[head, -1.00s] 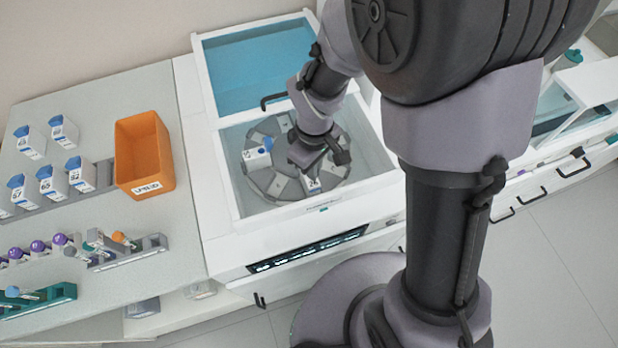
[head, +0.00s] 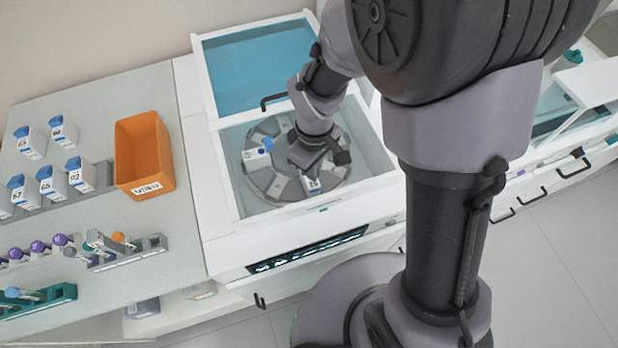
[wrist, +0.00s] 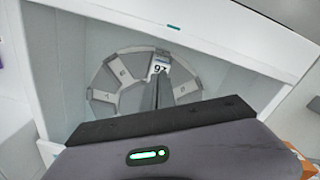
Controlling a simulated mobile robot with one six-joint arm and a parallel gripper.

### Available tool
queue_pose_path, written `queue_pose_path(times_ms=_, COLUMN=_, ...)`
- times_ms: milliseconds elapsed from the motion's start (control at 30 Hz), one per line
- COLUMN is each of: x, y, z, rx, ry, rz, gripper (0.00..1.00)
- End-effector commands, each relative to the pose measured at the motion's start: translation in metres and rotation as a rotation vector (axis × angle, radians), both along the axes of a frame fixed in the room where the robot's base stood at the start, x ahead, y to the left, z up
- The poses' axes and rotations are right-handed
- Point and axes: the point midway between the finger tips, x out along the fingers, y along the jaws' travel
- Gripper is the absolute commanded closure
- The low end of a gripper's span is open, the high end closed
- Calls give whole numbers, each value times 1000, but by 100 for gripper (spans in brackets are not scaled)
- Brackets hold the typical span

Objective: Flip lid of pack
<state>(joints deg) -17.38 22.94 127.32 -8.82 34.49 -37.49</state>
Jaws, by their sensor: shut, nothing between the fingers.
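In the head view the same pack (head: 313,185) shows at the carousel's front edge, partly behind my wrist. My gripper (wrist: 157,88) is shut and empty, its fingertips just in front of the pack in the wrist view; whether they touch it I cannot tell. A second white pack (head: 256,159) with a blue cap sits at the carousel's left.
The carousel lies in a white-walled well with a raised teal lid (head: 262,68) behind. On the left bench (head: 100,215) stand an orange bin (head: 145,155), several blue-capped packs and tube racks. The well's front rim (wrist: 205,33) is close to my gripper.

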Motion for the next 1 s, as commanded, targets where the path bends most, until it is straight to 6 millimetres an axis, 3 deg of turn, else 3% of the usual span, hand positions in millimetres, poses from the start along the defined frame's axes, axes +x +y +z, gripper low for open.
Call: queue_pose_path(times_ms=1000, x=0, y=0, z=-10, rx=0, ry=0, rz=0, gripper=100)
